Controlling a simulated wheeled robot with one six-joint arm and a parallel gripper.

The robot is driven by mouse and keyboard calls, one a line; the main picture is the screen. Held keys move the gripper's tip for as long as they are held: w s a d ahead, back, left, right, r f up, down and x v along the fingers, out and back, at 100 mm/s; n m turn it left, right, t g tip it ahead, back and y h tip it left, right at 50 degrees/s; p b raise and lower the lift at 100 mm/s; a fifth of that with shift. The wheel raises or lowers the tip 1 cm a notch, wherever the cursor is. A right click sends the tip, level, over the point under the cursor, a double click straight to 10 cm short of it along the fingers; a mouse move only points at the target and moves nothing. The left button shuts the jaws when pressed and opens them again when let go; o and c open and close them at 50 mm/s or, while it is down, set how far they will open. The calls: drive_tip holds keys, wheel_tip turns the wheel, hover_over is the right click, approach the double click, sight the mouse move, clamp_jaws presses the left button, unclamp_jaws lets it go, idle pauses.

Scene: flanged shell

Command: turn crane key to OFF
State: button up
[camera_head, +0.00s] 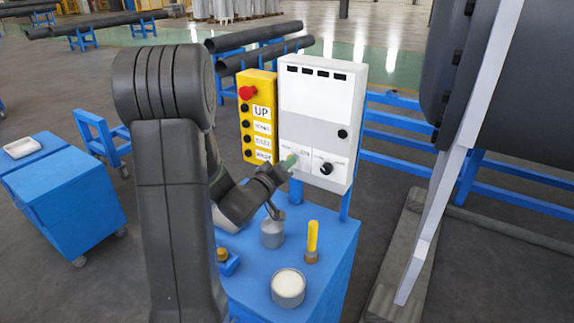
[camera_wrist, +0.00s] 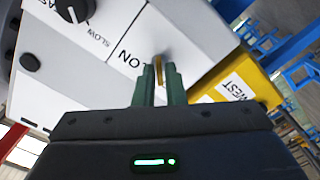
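The white crane control box (camera_head: 318,120) stands on the blue cart. My gripper (camera_head: 290,162) is at the lower left of its front, by the key panel, and largely hides the key there. In the wrist view, my gripper (camera_wrist: 160,80) has two green fingers close together. The brass-coloured key (camera_wrist: 158,69) stands in the narrow gap between their tips. Whether both fingers press on it cannot be told. The panel label reading "ON" is beside the key. The OFF mark is not legible.
A black knob (camera_head: 326,168) is right of the key, near a "SLOW" label. A yellow button box (camera_head: 258,117) with a red button adjoins on the left. A metal cup (camera_head: 272,233), a yellow-handled tool (camera_head: 312,240) and a white-filled can (camera_head: 288,288) stand on the blue cart (camera_head: 335,262).

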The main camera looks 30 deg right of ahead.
drive_tip(key=shift+o, duration=1.4)
drive_tip(key=b+v, duration=0.2)
drive_tip(key=v, duration=1.2)
drive_tip(key=shift+b, duration=0.3)
drive_tip(key=shift+d, duration=0.15)
drive_tip(key=p+x, duration=0.2)
drive_tip(key=x, duration=1.1)
drive_tip(key=shift+w+d, duration=0.25)
drive_tip(key=shift+d, duration=0.05)
drive_tip(key=shift+a, duration=0.1)
